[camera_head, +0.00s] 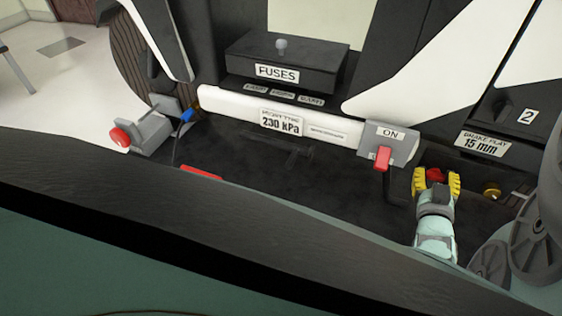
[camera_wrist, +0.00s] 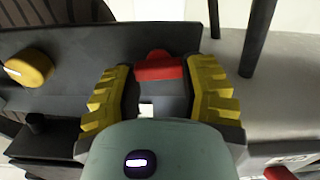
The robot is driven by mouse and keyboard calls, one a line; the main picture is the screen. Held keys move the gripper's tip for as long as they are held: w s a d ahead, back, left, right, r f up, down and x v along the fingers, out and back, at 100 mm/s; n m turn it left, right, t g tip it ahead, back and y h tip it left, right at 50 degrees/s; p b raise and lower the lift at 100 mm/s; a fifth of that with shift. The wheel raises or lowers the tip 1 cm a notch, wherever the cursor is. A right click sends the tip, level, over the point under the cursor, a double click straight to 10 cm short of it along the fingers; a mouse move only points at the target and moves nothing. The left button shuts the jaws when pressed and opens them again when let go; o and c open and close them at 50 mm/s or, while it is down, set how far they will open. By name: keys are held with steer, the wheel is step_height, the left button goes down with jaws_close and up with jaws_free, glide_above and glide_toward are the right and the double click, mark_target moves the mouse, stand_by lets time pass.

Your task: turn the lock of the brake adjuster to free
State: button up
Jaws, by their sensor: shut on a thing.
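The red lock (camera_head: 435,174) of the brake adjuster is at the right, below the "BRAKE PLAY 15 mm" label (camera_head: 482,145). My gripper (camera_head: 436,182) is over it, with one yellow-padded finger on each side. In the wrist view my gripper (camera_wrist: 160,88) is shut on the red lock (camera_wrist: 160,67), which spans between the fingers. A yellow adjuster knob (camera_head: 491,192) sits just to the right of my gripper; it also shows at the left in the wrist view (camera_wrist: 28,68). Any mark for the lock's position cannot be read.
A grey switch box (camera_head: 400,148) labelled "ON" with a red lever (camera_head: 382,158) stands left of my gripper. A black fuse box (camera_head: 285,62) and a white bar (camera_head: 230,103) labelled 230 kPa are further left. A red-knobbed grey fitting (camera_head: 150,132) is at the far left.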

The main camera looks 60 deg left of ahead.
steer(key=shift+m+p, duration=0.9)
steer(key=shift+p, duration=0.4)
steer(key=o, duration=1.2)
steer(key=shift+d, duration=0.1)
steer(key=v, duration=1.2)
steer(key=shift+w, duration=0.1)
